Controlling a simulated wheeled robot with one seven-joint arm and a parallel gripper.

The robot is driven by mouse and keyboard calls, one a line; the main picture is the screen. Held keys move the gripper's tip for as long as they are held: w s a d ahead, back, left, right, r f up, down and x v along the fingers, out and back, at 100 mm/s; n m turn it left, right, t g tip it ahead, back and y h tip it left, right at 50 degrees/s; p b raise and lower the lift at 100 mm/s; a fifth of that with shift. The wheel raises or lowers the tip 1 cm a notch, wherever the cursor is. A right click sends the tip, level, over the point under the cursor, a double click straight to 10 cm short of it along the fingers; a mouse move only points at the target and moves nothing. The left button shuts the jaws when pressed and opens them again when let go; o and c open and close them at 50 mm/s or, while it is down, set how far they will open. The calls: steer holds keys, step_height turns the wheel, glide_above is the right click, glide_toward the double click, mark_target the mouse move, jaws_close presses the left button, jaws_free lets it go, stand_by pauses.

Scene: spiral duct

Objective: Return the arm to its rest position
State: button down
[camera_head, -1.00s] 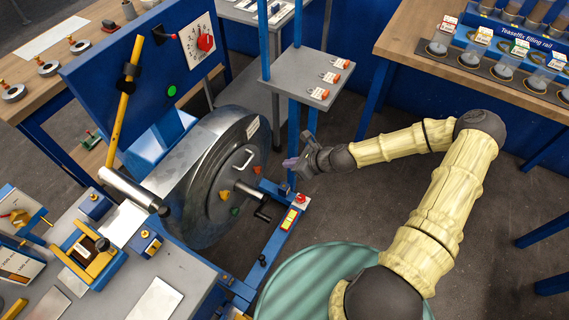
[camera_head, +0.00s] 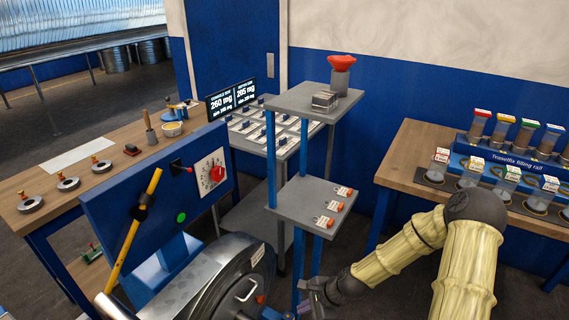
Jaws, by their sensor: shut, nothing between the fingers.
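My arm (camera_head: 405,250), in pale yellow sleeves, comes up from the lower right, bends at a dark elbow and reaches left. My gripper (camera_head: 312,292) is at the lower middle, small and partly against the blue post of the shelf stand. It is shut, with nothing seen in it. It is to the right of the grey metal drum (camera_head: 215,285) and below the lower grey shelf (camera_head: 300,212). Its fingertips are hard to make out at this size.
A blue panel (camera_head: 110,205) with a yellow lever (camera_head: 133,230) and red dial (camera_head: 216,173) stands left. A wooden bench (camera_head: 400,165) with a filling rail (camera_head: 500,170) is at right. The stand's top shelf (camera_head: 300,100) holds a red-topped item (camera_head: 341,66). Floor shows between stand and bench.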

steer(key=s+d+r+n+h+p, duration=0.1)
steer(key=s+d+r+n+h, duration=0.1)
steer(key=r+n, duration=0.3)
steer(key=s+d+r+n+h+p, duration=0.2)
steer(key=s+d+r+n, duration=0.2)
steer(key=r, duration=0.8)
steer(key=s+d+r+n+h+p, duration=0.1)
steer(key=s+d+r+n+h, duration=0.1)
steer(key=r+n, duration=0.4)
step_height(320, 180, up, 3)
steer(key=s+d, duration=0.1)
steer(key=s, duration=0.1)
steer(key=shift+s+d+n, duration=0.3)
steer(key=shift+s+n, duration=0.1)
stand_by(0.9)
